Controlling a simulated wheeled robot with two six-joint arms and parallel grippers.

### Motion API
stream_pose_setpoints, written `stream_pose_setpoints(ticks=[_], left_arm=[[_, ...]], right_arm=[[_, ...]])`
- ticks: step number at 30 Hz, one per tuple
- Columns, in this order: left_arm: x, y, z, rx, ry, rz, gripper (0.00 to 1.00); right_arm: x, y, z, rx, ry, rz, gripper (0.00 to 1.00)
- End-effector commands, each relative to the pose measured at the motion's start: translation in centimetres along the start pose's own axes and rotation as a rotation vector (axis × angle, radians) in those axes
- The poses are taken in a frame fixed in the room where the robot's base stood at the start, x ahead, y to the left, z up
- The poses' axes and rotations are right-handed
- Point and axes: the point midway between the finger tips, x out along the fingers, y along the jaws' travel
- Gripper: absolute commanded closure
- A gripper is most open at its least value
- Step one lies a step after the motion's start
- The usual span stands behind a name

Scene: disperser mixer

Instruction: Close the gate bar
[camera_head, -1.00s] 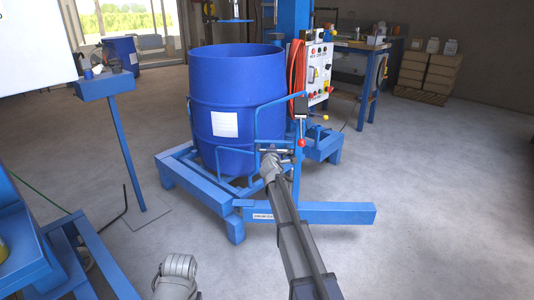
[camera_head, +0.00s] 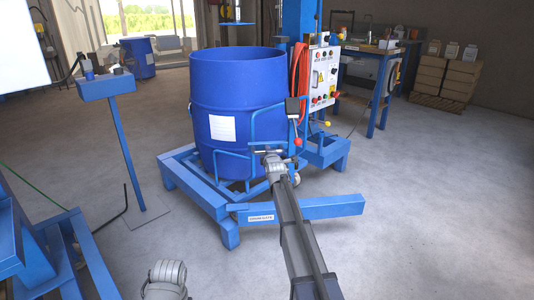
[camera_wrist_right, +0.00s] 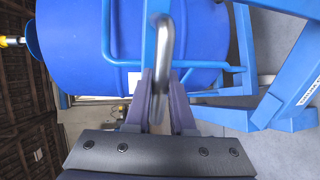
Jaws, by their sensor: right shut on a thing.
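The gate bar (camera_head: 252,128) is a blue tube frame at the front right of the blue drum (camera_head: 205,90), close to its wall. In the right wrist view, blue tubing (camera_wrist_right: 206,64) runs across the drum. My right gripper (camera_head: 268,153) is at the gate's lower part, in front of the drum. In the right wrist view my right gripper (camera_wrist_right: 165,97) is shut on an upright grey metal bar (camera_wrist_right: 163,50), which appears to be the gate's handle. The gate's far end and latch contact are hard to make out. My left gripper is not seen.
A blue floor frame (camera_head: 305,208) surrounds the drum's foot, with a beam sticking out right. A control panel (camera_head: 324,75) with an orange hose (camera_head: 299,85) stands behind. A blue stand (camera_head: 126,140) is at left. The floor at right is clear.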

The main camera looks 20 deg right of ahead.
Motion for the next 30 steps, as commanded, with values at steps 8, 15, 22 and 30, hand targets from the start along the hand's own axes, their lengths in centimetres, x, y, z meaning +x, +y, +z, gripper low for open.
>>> stream_pose_setpoints(ticks=[8,15,22,30], left_arm=[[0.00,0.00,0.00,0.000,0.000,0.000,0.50],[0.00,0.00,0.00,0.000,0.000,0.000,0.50],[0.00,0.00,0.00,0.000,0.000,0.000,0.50],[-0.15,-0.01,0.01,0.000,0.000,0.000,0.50]], right_arm=[[0.03,0.00,0.03,-0.002,0.000,0.000,1.00],[0.02,-0.01,0.00,-0.001,0.000,0.000,0.62],[0.01,-0.01,-0.01,-0.001,0.001,0.000,0.49],[-0.62,0.02,-0.02,-0.001,0.001,0.000,0.49]])
